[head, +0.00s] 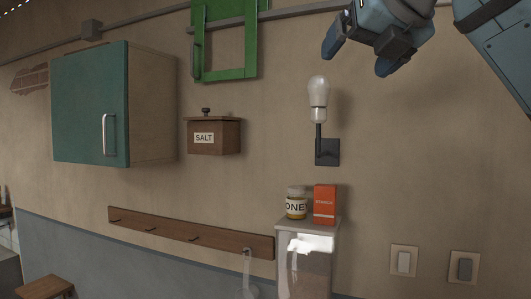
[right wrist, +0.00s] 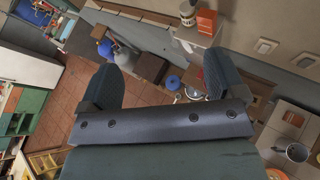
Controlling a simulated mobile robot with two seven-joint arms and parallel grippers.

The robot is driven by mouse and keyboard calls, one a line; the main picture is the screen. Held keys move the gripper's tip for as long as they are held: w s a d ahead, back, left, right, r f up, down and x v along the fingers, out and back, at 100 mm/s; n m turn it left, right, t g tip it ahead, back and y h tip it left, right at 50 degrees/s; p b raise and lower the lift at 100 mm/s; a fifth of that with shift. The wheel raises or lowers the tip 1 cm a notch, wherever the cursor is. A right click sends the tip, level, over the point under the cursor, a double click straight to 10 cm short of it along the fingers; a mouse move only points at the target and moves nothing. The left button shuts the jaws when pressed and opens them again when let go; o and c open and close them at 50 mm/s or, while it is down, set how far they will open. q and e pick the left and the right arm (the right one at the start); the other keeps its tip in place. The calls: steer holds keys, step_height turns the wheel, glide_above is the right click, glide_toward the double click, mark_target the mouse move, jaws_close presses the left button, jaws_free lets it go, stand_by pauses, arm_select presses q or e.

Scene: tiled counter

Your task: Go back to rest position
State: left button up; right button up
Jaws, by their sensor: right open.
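My right gripper (head: 358,54) is raised high at the top right of the head view, in front of the wall. Its fingers are apart with nothing between them. In the right wrist view the two dark fingers (right wrist: 167,70) stand wide apart over a distant view of the room, and they touch nothing. My left gripper is in neither view.
A bulb lamp (head: 318,100) juts from the wall below my right gripper. A honey jar (head: 296,203) and orange box (head: 324,204) stand on a ledge. A teal cabinet (head: 90,105), salt box (head: 212,136), green frame (head: 250,45) and hook rail (head: 190,233) are further left.

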steer(key=w+a+f+m+g+y, duration=0.1)
steer(key=w+a+f+m+y, duration=0.15)
steer(key=w+f, duration=0.75)
steer(key=w+a+f+m+y, duration=0.15)
steer(key=f+m, duration=0.55)
steer(key=f, duration=1.2)
steer(key=w+f+m, duration=0.2)
steer(key=f+m, duration=0.5)
steer(key=f, duration=1.2)
steer(key=s+d+f+m+h, duration=0.15)
steer(key=s+f+m, duration=0.4)
steer(key=f, duration=0.65)
steer(key=s+d+f+m+h, duration=0.1)
steer(key=s+d+f+m, duration=0.4)
steer(key=f, duration=0.8)
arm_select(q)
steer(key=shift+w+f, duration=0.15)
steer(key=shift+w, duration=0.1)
arm_select(e)
steer(key=s+d+f+m+h, duration=0.1)
steer(key=s+d+f+m, duration=0.1)
steer(key=s+f, duration=0.5)
steer(key=s+d+f+m+h, duration=0.1)
steer(key=s+f+m, duration=0.4)
steer(key=s, duration=1.1)
step_height(320, 180, down, 3)
steer(key=shift+s+d+f+g, duration=0.1)
steer(key=shift+s+d+g, duration=0.1)
steer(key=shift+d+g, duration=0.15)
